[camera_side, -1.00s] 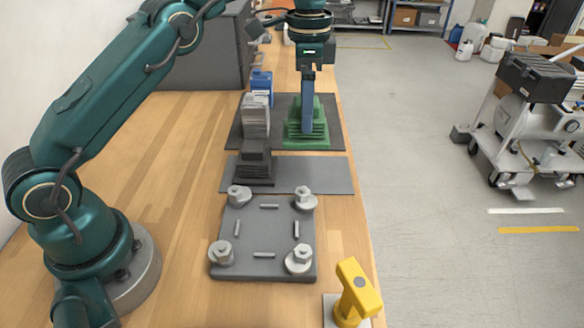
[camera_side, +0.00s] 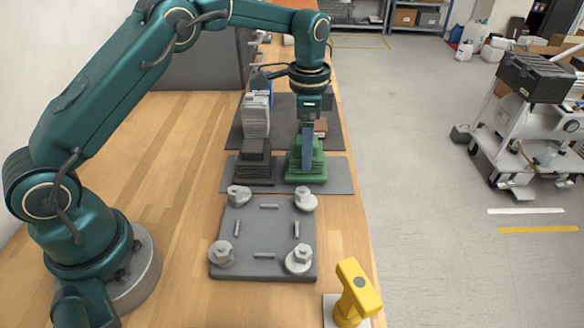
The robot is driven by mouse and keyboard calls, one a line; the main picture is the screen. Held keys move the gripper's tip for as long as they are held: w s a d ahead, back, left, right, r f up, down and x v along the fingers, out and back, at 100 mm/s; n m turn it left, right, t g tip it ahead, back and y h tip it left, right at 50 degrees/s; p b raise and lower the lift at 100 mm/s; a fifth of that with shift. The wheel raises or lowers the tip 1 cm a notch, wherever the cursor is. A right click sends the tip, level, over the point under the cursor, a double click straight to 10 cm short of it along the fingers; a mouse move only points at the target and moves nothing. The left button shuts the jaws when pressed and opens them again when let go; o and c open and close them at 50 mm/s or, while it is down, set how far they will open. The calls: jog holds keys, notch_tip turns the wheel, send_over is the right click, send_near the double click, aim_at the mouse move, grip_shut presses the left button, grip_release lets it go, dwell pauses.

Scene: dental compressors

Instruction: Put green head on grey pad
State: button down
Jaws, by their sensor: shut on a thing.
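The green head (camera_side: 305,170), a finned block with stepped sides, is over the right half of the grey pad (camera_side: 343,178). My gripper (camera_side: 307,150) points down and is shut on its upper part. The head looks upright. Its lower edge meets the pad in the picture, but I cannot tell whether it rests there or hangs just above.
A black finned head (camera_side: 254,165) stands on the pad's left half. On the dark mat (camera_side: 232,135) behind are a light grey head (camera_side: 256,118) and a partly hidden brown one (camera_side: 320,126). In front are a bolted plate (camera_side: 265,228) and a yellow part (camera_side: 357,290).

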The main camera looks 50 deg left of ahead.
jog(key=shift+f, duration=0.45)
jog(key=shift+f, duration=0.2)
grip_release()
